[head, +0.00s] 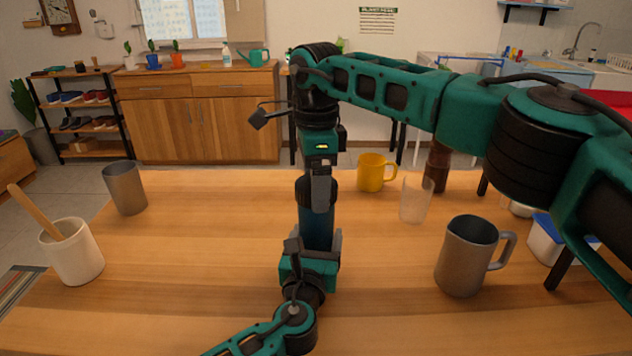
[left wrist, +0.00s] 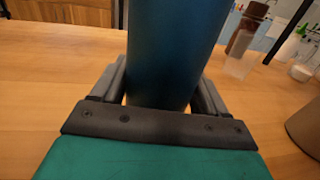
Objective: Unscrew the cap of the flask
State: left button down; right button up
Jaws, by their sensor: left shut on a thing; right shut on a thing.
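A dark blue flask (head: 317,231) stands upright on the wooden table, in the middle of the head view. Its black cap (head: 315,197) is at the top. My left gripper (head: 314,243) is shut on the lower body of the flask, one finger on each side. The left wrist view shows the blue flask body (left wrist: 177,50) between the two grey fingers of the left gripper (left wrist: 162,85). My right gripper (head: 320,182) comes straight down from above and is shut on the cap. The cap's upper part is partly hidden by its fingers.
A grey mug (head: 462,262), a clear cup (head: 415,200), a yellow mug (head: 371,174) and a brown bottle (head: 436,168) stand to the right. A grey tumbler (head: 125,188) and a white pot (head: 73,252) with a wooden utensil stand left. The table between pot and flask is clear.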

jog(key=n, duration=1.1)
jog(key=shift+r, duration=0.15)
jog(key=shift+r, duration=1)
jog(key=shift+r, duration=2)
pick_arm(q)
grip_release()
